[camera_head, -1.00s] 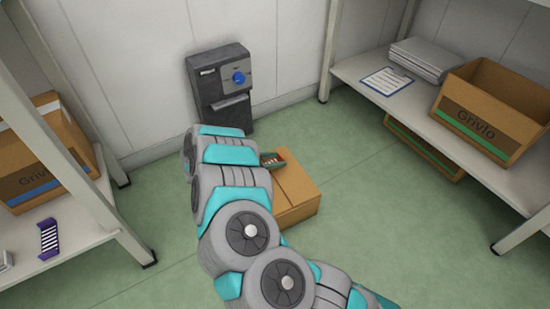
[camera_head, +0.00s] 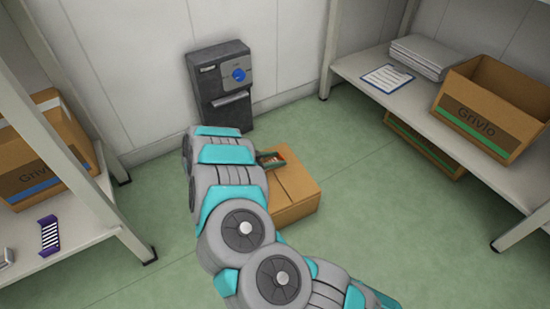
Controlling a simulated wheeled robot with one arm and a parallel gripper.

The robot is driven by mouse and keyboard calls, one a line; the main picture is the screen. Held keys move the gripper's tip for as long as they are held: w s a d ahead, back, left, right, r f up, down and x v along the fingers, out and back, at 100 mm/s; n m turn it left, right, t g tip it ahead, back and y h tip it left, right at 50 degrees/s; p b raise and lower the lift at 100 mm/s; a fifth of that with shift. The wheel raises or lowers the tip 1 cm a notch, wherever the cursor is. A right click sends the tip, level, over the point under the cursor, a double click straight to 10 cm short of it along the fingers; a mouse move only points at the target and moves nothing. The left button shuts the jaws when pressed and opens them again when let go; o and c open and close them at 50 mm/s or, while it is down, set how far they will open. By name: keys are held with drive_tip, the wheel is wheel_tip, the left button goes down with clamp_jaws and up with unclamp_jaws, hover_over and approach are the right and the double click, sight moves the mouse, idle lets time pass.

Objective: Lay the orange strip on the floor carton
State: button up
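The floor carton (camera_head: 296,194) is a closed brown box on the green floor, right of my arm, which hides its left part. A small dark green piece with a reddish-orange edge (camera_head: 270,159) shows beside my arm at the carton's back left edge. I cannot tell whether it is the orange strip, part of my gripper or something else, nor whether it touches the carton. No other orange strip is clear. My gripper is hidden behind my arm's own links.
A dark dispenser with a blue knob (camera_head: 238,75) stands against the wall behind the carton. The right shelf holds a clipboard (camera_head: 387,79), stacked paper and a carton (camera_head: 490,108). Floor right of the floor carton is clear.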

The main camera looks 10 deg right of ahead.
drive_tip(key=o, duration=0.5)
drive_tip(key=shift+o, duration=0.2)
